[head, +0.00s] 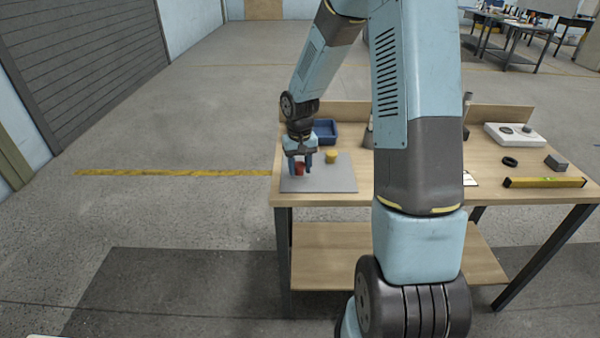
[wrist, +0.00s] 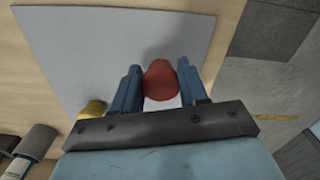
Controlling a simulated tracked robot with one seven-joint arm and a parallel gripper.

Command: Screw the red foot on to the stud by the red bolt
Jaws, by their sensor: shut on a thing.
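The red foot (head: 299,169) is between the two blue fingers of my gripper (head: 300,166), at the left end of the bench. In the wrist view my gripper (wrist: 159,82) is shut on the red foot (wrist: 160,80), whose rounded red body shows between the fingertips. It is over the grey mat (head: 335,182); whether it touches the mat I cannot tell. I can make out neither the stud nor the red bolt in either view. My arm hides the middle of the bench in the head view.
A yellow round piece (head: 331,157) is on the mat, right of my gripper. A blue tray (head: 325,131) stands behind. To the right are a white box (head: 515,135), a black ring (head: 510,161), a grey block (head: 556,162) and a yellow level (head: 543,182). The mat's front is clear.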

